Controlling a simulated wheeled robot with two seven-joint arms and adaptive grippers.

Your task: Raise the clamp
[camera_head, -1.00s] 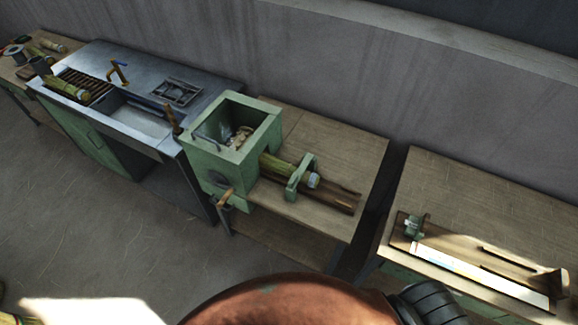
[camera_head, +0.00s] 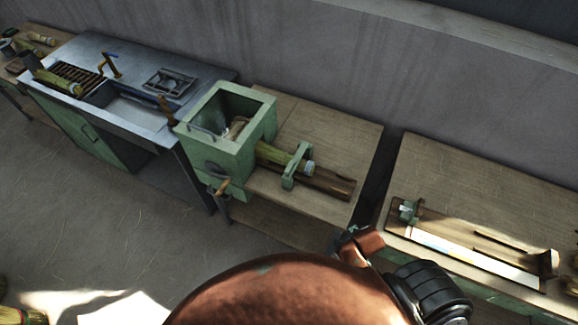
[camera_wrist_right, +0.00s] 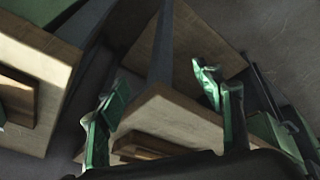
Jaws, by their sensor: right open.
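I cannot make out the clamp there. The fingers of my right gripper are not clear in the head view, where my reddish arm fills the bottom. My left gripper is not in view.
A metal sink bench (camera_head: 140,85) stands left of the machine. A second wooden bench (camera_head: 480,190) at the right holds a small green fixture (camera_head: 408,211) and a board. A dark gap separates the two wooden benches. A wall runs behind everything.

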